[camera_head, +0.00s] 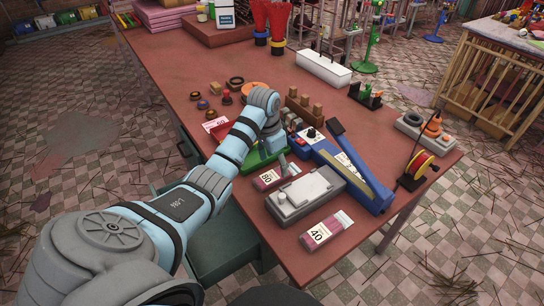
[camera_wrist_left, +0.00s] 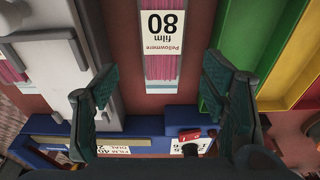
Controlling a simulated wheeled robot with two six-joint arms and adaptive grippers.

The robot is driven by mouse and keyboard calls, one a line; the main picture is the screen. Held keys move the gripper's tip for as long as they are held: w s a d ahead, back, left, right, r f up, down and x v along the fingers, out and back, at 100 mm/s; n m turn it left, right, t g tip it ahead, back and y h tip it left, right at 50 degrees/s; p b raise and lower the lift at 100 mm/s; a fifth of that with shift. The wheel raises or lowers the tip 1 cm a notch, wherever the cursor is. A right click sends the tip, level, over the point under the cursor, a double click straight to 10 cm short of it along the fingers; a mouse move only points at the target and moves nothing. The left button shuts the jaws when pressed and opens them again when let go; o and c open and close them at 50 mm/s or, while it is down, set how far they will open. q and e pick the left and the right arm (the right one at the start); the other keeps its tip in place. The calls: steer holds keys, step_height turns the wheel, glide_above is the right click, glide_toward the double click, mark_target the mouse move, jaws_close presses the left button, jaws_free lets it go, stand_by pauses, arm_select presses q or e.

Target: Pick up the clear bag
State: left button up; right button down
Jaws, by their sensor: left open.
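A clear bag labelled "80" (camera_head: 267,181) with pink sticks inside lies on the red-brown table near its front edge. In the left wrist view this bag (camera_wrist_left: 162,65), marked "film 80", lies lengthwise between the fingers. My left gripper (camera_head: 284,162) is just above the table beside the bag's far end. In the left wrist view my left gripper (camera_wrist_left: 160,85) is open with nothing held. A second clear bag labelled "40" (camera_head: 328,231), also with pink contents, lies farther right near the front edge. My right gripper is not in view.
A grey-white device (camera_head: 305,194) sits between the two bags. A long blue sealer (camera_head: 360,181) stands behind it, with a raised arm. A green tray (camera_head: 255,162) lies left of the gripper.

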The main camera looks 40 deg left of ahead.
mark_target(277, 174)
arm_select(q)
steer(key=f, duration=0.2)
steer(key=w+f, duration=0.1)
steer(key=f, duration=0.2)
steer(key=shift+w+f+b, duration=0.3)
steer(key=shift+w+b, duration=0.1)
steer(key=shift+s+r, duration=0.2)
steer(key=shift+s, duration=0.1)
steer(key=shift+w+f, duration=0.1)
steer(key=shift+f, duration=0.05)
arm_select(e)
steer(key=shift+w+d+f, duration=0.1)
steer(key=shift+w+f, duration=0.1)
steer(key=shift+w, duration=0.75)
arm_select(q)
steer(key=shift+f+p, duration=0.1)
steer(key=shift+p, duration=0.3)
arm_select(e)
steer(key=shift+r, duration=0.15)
arm_select(q)
steer(key=shift+d, duration=0.1)
steer(key=c, duration=1.3)
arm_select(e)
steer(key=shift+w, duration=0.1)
arm_select(q)
steer(key=shift+o, duration=0.2)
